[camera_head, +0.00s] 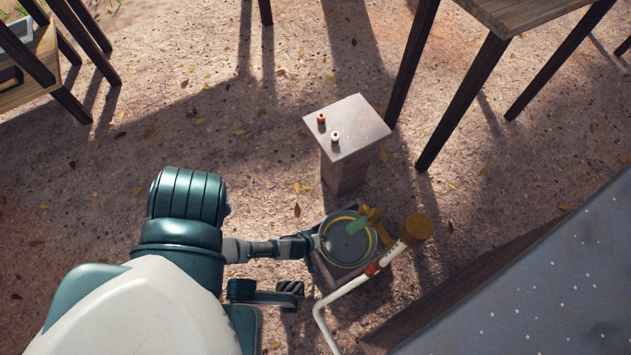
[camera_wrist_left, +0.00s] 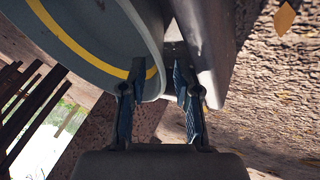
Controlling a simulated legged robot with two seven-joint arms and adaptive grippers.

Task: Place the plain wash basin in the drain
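The plain wash basin (camera_head: 345,246) is a round grey dish with a yellow ring inside. It shows large at the upper left of the left wrist view (camera_wrist_left: 95,62). In the head view it appears over the square drain (camera_head: 352,288) below the tap; I cannot tell whether it is seated. My left gripper (camera_head: 312,241) is at the basin's left edge. In the left wrist view its fingers (camera_wrist_left: 158,98) are apart, one over the basin's inner side and one outside the rim. A firm grip does not show.
A brass tap (camera_head: 372,217) and a white pipe (camera_head: 340,293) with a red fitting (camera_head: 372,269) stand close to the basin. A speckled surface (camera_head: 545,290) is at the right, wooden tables at the back.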

